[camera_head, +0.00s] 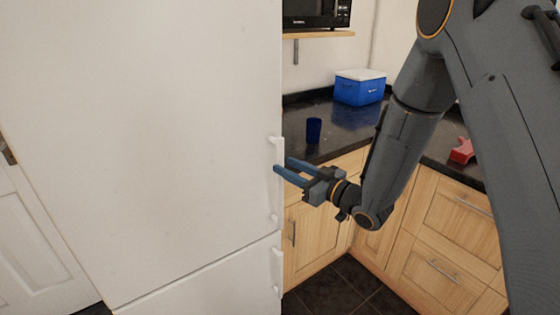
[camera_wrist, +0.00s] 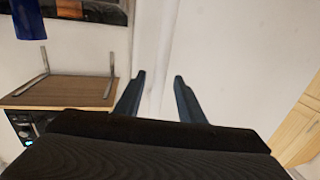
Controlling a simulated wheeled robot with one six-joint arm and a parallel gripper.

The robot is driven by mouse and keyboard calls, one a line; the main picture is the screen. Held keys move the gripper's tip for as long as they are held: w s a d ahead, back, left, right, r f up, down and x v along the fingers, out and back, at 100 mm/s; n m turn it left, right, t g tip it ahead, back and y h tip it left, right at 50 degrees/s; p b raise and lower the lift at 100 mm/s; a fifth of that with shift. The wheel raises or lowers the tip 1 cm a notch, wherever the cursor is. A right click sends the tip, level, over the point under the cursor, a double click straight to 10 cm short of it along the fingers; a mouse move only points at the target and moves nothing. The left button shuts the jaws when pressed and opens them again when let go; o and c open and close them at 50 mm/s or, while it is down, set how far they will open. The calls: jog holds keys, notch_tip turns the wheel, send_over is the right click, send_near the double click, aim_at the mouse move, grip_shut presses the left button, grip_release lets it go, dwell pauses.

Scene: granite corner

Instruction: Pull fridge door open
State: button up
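The white fridge door (camera_head: 140,140) fills the left of the head view and looks shut. Its upright white handle (camera_head: 280,196) runs along the door's right edge. My gripper (camera_head: 283,164) is at the handle's upper half, coming in from the right. Its two blue fingers are apart. In the wrist view, my gripper (camera_wrist: 159,78) also shows its fingers spread, with a pale upright strip between and beyond them. I cannot tell whether that strip is the handle or whether the fingers touch it.
A lower door with its own handle (camera_head: 278,272) sits below. Right of the fridge, a dark counter (camera_head: 300,110) bears a blue cup (camera_head: 314,130), a blue cooler box (camera_head: 360,87) and a red object (camera_head: 462,150). Wooden cabinets (camera_head: 440,215) stand beneath. A microwave (camera_head: 316,13) is above.

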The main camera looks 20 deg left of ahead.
aim_at(283, 164)
jog(key=shift+p+x, duration=0.45)
jog(key=shift+x, duration=1.4)
grip_shut()
